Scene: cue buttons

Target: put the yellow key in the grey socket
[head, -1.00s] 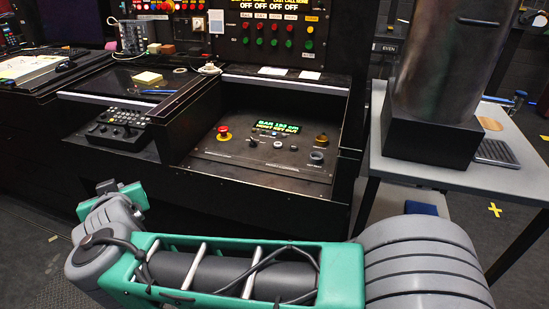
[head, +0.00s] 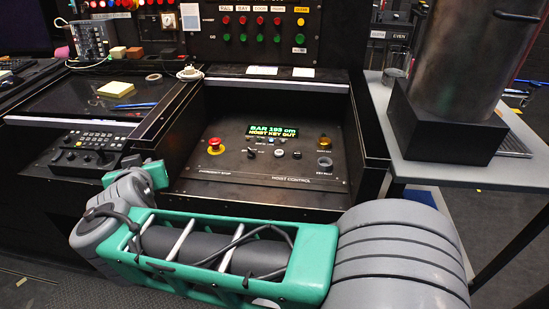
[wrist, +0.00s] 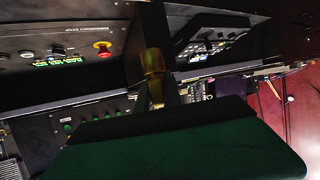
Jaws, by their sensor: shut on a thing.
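The grey socket (head: 324,163) is a round ring at the right of the hoist control panel in the head view. A brass-coloured round fitting (head: 324,143) sits just behind it. In the wrist view my gripper (wrist: 156,88) is shut on the yellow key (wrist: 152,64), which looks dull yellow in dim light. The key is in the air, apart from the panel. In the head view my arm crosses the foreground, and the fingers and key cannot be made out.
The panel also carries a red emergency button (head: 215,146), small knobs and a lit display (head: 273,130) reading "HOIST KEY OUT". Raised dark console walls flank the panel. A grey table (head: 440,172) with a large metal cylinder (head: 455,50) stands at the right.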

